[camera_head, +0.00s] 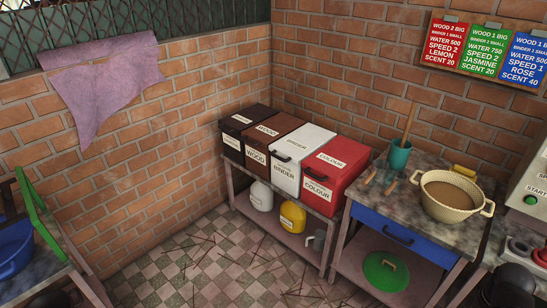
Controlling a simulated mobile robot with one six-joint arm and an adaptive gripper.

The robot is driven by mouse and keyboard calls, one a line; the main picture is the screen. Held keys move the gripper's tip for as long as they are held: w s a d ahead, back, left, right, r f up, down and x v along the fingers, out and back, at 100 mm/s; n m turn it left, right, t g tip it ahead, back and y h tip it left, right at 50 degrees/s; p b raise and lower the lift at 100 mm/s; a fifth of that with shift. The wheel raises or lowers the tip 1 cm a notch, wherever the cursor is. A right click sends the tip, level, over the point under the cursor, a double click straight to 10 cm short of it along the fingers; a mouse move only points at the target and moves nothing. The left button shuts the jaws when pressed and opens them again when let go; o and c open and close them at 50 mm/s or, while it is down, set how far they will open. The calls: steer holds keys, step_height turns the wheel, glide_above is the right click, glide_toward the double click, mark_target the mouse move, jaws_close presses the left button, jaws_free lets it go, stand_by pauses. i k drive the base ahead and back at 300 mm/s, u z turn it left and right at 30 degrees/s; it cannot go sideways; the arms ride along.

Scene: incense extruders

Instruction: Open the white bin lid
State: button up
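The white bin (287,182) stands in a row of bins on a low shelf in the corner. Its front label reads BINDER. Its white lid (312,134) lies flat on top and looks shut, with a second label on it. A dark handle (282,158) shows at the bin's front upper edge. The inside of the bin is hidden. I cannot make out my gripper in this view.
A brown WOOD bin (255,158) and a dark bin (232,144) stand left of the white bin, and a red COLOUR bin (317,195) right. A table with a beige pot (437,208) stands at right. Checkered floor (195,270), strewn with thin sticks, lies in front.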

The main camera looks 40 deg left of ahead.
mark_target(296, 146)
steer(key=u, duration=1.4)
steer(key=k, duration=0.9)
steer(key=i, duration=0.85)
